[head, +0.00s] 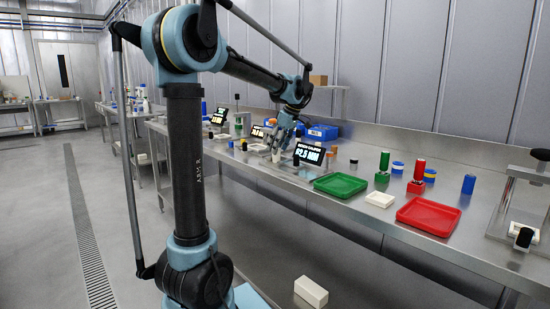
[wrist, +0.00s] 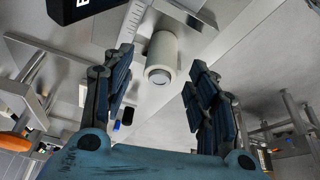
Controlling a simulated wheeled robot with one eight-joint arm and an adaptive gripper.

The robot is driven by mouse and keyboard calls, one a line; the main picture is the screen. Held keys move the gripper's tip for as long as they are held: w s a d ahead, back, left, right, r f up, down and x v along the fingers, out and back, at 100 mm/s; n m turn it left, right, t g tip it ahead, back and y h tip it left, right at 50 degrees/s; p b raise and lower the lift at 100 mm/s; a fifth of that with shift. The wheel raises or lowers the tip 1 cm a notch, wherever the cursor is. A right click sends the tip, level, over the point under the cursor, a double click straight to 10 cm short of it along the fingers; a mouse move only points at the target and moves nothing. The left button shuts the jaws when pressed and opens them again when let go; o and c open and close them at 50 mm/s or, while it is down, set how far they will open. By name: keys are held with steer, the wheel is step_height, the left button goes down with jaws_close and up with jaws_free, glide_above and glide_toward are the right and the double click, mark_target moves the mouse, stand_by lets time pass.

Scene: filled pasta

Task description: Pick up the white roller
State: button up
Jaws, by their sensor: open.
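In the wrist view, a white roller (wrist: 162,52) with a pale grey round end lies between the two fingers of my gripper (wrist: 160,62), with gaps on both sides. It is beside a metal ruler-marked caliper bar (wrist: 128,22). My gripper is open and empty. In the head view, my gripper (head: 284,138) points down over the middle of the steel bench, and a small white piece (head: 276,156), seemingly the same roller, shows just below it, partly hidden. Contact with the fingers is not visible.
A black caliper display (head: 309,153) stands just right of my gripper; others stand to its left. Blue bins (head: 322,132) are behind. A green tray (head: 340,184), red tray (head: 428,216) and white block (head: 380,199) lie to the right.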

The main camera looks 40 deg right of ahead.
steer(key=shift+x, duration=1.2)
jaws_close()
steer(key=shift+r, duration=0.1)
